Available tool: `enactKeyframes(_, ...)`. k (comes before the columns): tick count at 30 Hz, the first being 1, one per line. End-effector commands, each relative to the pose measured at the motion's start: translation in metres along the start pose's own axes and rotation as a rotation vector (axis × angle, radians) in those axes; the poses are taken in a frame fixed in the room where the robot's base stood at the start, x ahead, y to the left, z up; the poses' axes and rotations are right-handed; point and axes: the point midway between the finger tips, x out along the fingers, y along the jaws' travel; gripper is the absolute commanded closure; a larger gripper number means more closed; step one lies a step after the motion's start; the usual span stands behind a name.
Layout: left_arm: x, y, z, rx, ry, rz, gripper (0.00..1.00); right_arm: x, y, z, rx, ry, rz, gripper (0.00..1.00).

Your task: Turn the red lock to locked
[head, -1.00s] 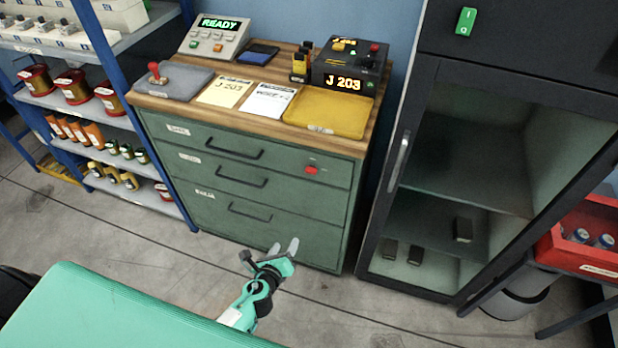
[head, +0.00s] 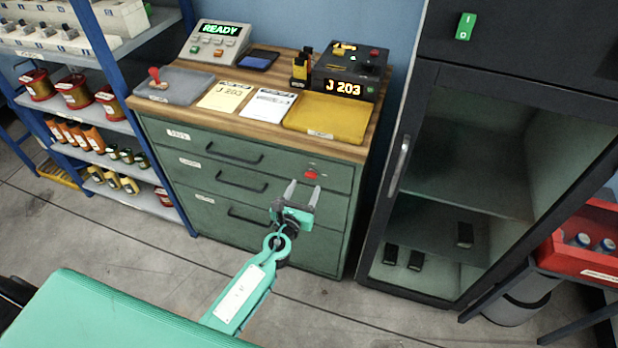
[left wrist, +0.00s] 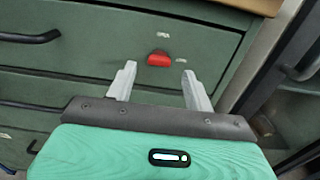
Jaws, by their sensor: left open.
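The red lock (head: 311,174) is a small red knob on the right part of the top drawer of the green cabinet (head: 300,255). In the left wrist view the red lock (left wrist: 159,59) lies lengthwise across the picture, with small pale marks above and beside it that are too small to read. My left gripper (head: 304,190) is open, its two fingers pointing up toward the lock. In the left wrist view the fingers (left wrist: 157,78) stand to either side below the lock, apart from it, with nothing between them. My right gripper is not in view.
Drawer handles (head: 235,153) stick out left of the lock. The wooden top (head: 262,90) holds a yellow tray (head: 328,117), cards and a black device (head: 350,70). A glass-door cabinet (head: 395,180) stands at right, a blue shelf rack (head: 105,85) at left. The floor in front is clear.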

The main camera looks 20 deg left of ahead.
Motion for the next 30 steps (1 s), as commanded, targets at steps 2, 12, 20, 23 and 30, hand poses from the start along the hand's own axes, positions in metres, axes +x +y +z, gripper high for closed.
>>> enactKeyframes(2, 0.015, 0.000, 0.000, -0.001, -0.001, 0.000, 0.47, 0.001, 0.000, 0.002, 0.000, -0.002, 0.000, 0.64)
enactKeyframes(12, 0.047, 0.000, -0.001, -0.001, 0.000, 0.001, 0.47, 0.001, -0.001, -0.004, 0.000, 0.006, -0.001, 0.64)
enactKeyframes(20, 0.050, 0.000, -0.001, -0.001, 0.001, 0.000, 0.47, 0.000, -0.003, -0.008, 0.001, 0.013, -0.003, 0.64)
enactKeyframes(23, 0.050, 0.000, -0.001, -0.001, 0.001, 0.000, 0.53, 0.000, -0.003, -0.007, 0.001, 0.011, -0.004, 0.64)
enactKeyframes(30, 0.049, 0.000, -0.001, -0.001, 0.001, 0.000, 1.00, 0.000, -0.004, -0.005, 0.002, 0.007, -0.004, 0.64)
